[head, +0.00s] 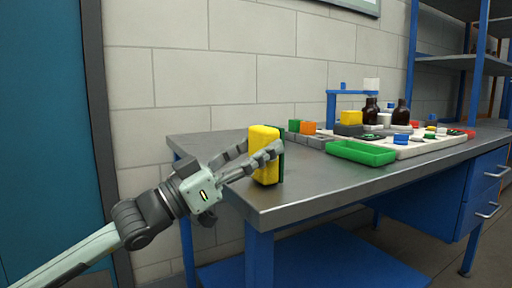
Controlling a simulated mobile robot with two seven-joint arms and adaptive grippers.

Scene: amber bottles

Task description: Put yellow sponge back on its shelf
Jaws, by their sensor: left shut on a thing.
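The yellow sponge (262,140) is a yellow block with a dark green layer on its right side. It is upright at the left front part of the grey workbench top (330,184). My left gripper (262,158) is shut on it, one finger across its front face, the other partly hidden behind it. I cannot tell whether the sponge touches the bench top. A shelf unit (443,58) with blue posts and grey boards stands at the back right. My right gripper is not in view.
A green tray (361,153) lies on the bench right of the sponge. Behind it are amber bottles (401,113), a blue stand (331,108) and several small coloured blocks on a pale board. The bench's front left surface is clear. Blue drawers (487,190) hang below at right.

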